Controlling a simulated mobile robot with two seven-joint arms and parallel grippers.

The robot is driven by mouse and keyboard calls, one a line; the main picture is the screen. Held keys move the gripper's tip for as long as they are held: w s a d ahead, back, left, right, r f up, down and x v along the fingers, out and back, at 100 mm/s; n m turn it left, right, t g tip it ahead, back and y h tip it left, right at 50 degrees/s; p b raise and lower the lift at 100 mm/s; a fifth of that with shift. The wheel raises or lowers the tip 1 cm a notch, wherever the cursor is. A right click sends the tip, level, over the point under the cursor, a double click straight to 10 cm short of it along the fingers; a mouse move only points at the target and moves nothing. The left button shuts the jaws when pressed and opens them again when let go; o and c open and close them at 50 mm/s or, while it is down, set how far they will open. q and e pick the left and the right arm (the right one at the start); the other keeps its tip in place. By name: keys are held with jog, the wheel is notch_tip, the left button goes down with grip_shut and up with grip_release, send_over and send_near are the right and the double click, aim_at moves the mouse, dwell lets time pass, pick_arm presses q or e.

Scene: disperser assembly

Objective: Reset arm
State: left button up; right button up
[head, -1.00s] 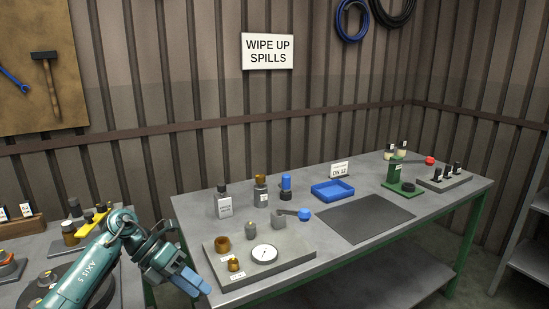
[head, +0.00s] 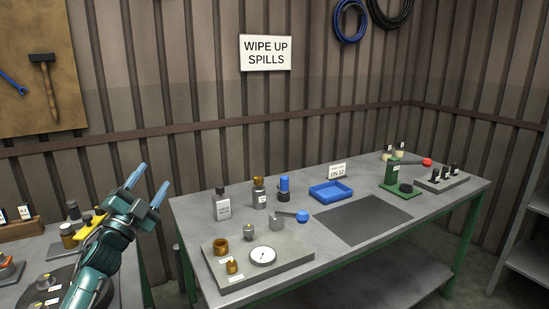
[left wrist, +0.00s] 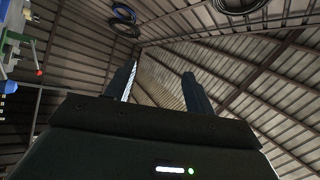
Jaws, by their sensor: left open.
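My left gripper (head: 149,183) is raised at the left in the head view, in front of the left table. Its two blue fingers point up and stand apart, with nothing between them. In the left wrist view the open fingers (left wrist: 160,85) point toward the wall and roof panels, and the space between them is empty. My right gripper is in neither view.
The main table (head: 370,248) holds a grey board (head: 292,262) with brass parts and a dial, a blue tray (head: 332,190), bottles, a dark mat (head: 363,219) and a green press (head: 391,178). The left table (head: 130,285) holds several small parts near my arm.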

pick_arm(q)
jog(key=w+a+f+n+g+y, duration=0.3)
jog(key=a+f+n+g+y, duration=0.35)
jog(key=f+n+y, duration=0.4)
jog(key=s+d+f+n+g+h, duration=0.1)
jog(key=s+d+f+h, duration=0.1)
jog(key=s+d+f, duration=0.45)
jog(key=s+d+f+n+g+h, duration=0.1)
jog(key=s+d+f+h, duration=0.2)
jog(key=s+f, duration=0.55)
jog(key=s+d+f+g, duration=0.1)
jog(key=s+d+f, duration=0.2)
jog(key=s, duration=0.5)
jog(key=s+d+f+g+h, duration=0.1)
jog(key=s+d+f, duration=0.3)
jog(key=s, duration=0.4)
jog(key=s+d+f+g+h, duration=0.1)
jog(key=s+d+f, duration=0.3)
jog(key=s, duration=0.5)
jog(key=shift+d, duration=0.25)
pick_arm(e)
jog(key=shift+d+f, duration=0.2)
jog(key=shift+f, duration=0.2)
pick_arm(q)
jog(key=shift+g, duration=0.25)
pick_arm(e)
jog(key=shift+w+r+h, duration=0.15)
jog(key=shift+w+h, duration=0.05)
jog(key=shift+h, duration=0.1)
